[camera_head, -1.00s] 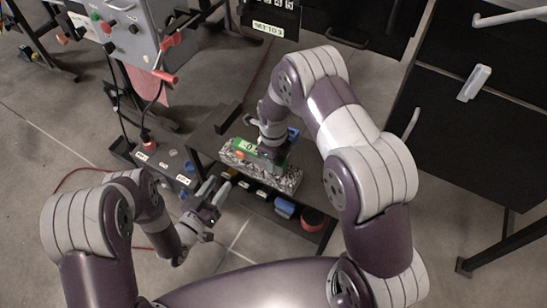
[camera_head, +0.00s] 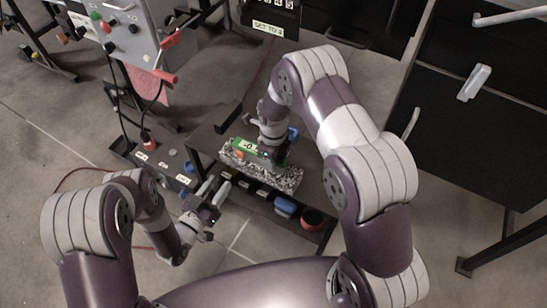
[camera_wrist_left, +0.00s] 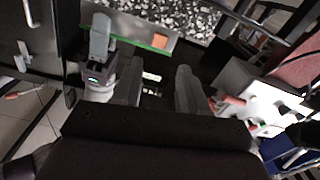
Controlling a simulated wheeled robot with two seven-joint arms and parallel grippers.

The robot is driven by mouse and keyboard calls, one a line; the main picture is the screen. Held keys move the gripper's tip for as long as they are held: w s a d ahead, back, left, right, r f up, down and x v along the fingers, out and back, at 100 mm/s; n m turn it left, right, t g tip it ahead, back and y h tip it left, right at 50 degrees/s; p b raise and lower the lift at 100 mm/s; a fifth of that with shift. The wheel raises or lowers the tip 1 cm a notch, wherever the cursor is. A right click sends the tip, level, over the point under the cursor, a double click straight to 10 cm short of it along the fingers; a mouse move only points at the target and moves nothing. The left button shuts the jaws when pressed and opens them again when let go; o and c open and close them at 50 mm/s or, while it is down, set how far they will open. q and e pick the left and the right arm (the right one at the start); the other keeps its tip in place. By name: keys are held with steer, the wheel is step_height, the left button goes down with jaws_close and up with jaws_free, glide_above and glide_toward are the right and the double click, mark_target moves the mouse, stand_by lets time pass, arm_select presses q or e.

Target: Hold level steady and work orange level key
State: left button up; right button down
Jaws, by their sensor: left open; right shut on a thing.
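The level (camera_head: 253,148), a green bar with a small display, lies on a speckled stone block (camera_head: 287,180). My right gripper (camera_head: 272,153) is shut on the level from above, near its right part. The orange key (camera_head: 239,154) is at the level's left part; it also shows in the left wrist view (camera_wrist_left: 160,40), beyond the fingers. My left gripper (camera_head: 213,189) is open and empty, in front of and below the block, apart from the level. Its two fingers (camera_wrist_left: 158,88) stand spread in the left wrist view. The display's full reading is too small to tell.
The block stands on a dark bench (camera_head: 316,190) with small coloured items on a lower shelf. A labelled dark box (camera_head: 165,165) stands to the left. A grey control panel (camera_head: 130,32) and a sign (camera_head: 268,28) are behind. Dark cabinets (camera_head: 460,100) stand right.

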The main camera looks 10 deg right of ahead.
arm_select(q)
jaws_close()
stand_by(1.5)
steer(key=shift+w+r, duration=0.1)
